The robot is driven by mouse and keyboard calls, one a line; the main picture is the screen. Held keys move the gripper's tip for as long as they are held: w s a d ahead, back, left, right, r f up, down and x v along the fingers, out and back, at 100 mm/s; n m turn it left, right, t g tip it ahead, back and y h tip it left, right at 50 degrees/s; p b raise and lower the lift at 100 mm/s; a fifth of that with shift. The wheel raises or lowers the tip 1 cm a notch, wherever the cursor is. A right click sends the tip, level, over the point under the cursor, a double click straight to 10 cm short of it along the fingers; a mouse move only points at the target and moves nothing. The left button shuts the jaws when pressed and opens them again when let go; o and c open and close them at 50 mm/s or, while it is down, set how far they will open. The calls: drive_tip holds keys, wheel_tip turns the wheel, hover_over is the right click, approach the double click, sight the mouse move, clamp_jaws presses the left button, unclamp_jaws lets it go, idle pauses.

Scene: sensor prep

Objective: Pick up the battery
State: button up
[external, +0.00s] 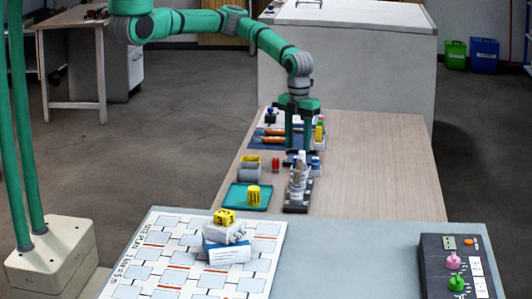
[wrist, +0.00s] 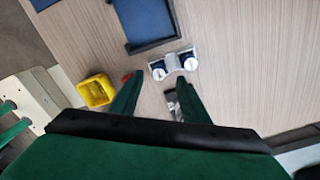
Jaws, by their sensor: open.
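My gripper (external: 298,147) is open and points down over the wooden table in the external view. Its two fingers (wrist: 158,82) show apart in the wrist view, with nothing held between them. A small red item (external: 275,163) stands on the table left of the gripper; it may be the battery, but it is too small to be sure. In the wrist view a red piece (wrist: 127,77) shows by the left finger, mostly hidden. A white and dark blue item with two round ends (wrist: 174,66) lies just beyond the fingertips.
A yellow open box (wrist: 96,90) stands left of the fingers. A teal tray (external: 236,197) holds a yellow cylinder (external: 253,193). A dark holder with pale upright items (external: 299,178) stands nearby. The table's right side (external: 385,165) is clear.

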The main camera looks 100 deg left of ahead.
drive_tip(key=shift+s+f, duration=0.1)
drive_tip(key=shift+f, duration=2.55)
drive_tip(key=shift+c, duration=0.7)
clamp_jaws()
